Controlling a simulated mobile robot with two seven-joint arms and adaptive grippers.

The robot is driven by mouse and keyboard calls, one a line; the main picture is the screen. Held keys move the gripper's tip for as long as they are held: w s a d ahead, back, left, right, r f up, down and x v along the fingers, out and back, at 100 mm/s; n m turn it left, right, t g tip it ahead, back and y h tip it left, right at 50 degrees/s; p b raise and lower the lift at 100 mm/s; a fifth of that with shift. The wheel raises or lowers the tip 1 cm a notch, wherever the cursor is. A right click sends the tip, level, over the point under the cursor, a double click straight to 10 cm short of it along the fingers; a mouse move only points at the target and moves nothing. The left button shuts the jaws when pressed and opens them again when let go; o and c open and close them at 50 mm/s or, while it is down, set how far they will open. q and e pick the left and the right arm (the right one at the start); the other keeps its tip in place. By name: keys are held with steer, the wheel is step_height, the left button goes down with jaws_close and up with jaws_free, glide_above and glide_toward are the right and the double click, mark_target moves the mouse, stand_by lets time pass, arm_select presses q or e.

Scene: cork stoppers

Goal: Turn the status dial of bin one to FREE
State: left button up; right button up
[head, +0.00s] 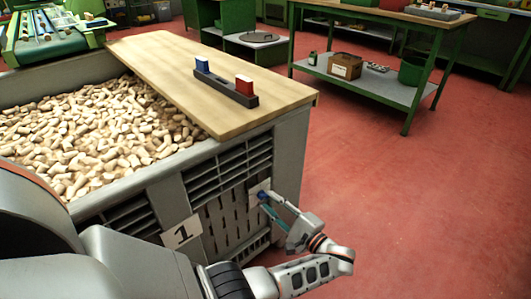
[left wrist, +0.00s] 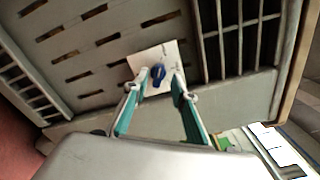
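The bin (head: 160,210) is a large grey crate with slatted sides and a white card (head: 182,232) reading "1". A small white plate with a blue status dial (head: 263,195) is on the bin's side, right of the card. My left gripper (head: 266,205) reaches the dial from the right. In the left wrist view the blue dial (left wrist: 158,74) sits on its white plate (left wrist: 146,56). The teal fingers of my left gripper (left wrist: 167,80) are apart, with the tips close around the dial; contact is unclear. Any lettering around the dial is not readable. My right gripper is out of view.
Cork stoppers (head: 90,130) fill the bin's open part. A wooden board (head: 200,75) covers the rest and bears a dark rack (head: 226,90) with a blue and a red block. A green workbench (head: 380,70) stands behind. Red floor (head: 420,190) is clear at right.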

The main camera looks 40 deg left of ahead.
mark_target(263, 196)
arm_select(q)
steer(key=shift+w+a+f, duration=0.1)
steer(key=shift+a, duration=1.3)
jaws_close()
steer(key=shift+m, duration=0.4)
steer(key=m, duration=1.1)
steer(key=shift+w+p, duration=0.15)
steer(key=shift+p, duration=0.2)
